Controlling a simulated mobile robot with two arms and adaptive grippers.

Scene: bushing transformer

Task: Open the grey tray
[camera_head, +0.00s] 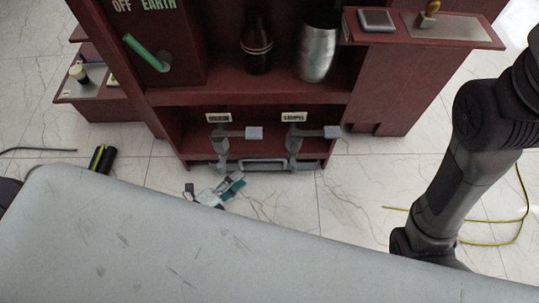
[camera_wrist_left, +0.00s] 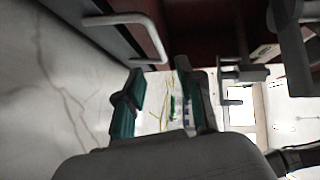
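The grey tray (camera_head: 262,168) lies low at the foot of the dark red cabinet, with a bar handle (camera_head: 264,160) along its front. In the left wrist view the handle (camera_wrist_left: 148,32) is a pale bent bar on the grey tray front (camera_wrist_left: 97,22). My left gripper (camera_head: 228,188) is just in front of the tray's left part, low near the floor. In the left wrist view its teal fingers (camera_wrist_left: 160,78) stand apart with nothing between them. The handle is near the fingertips but not between them. My right arm shows at the right, but its gripper does not show.
Two grey levers, left (camera_head: 220,140) and right (camera_head: 297,140), stand above the tray under small labels. A dark bottle (camera_head: 257,48) and a silver vessel (camera_head: 317,52) stand on the shelf above. A black-yellow roll (camera_head: 102,158) and a yellow cable (camera_head: 500,244) lie on the floor.

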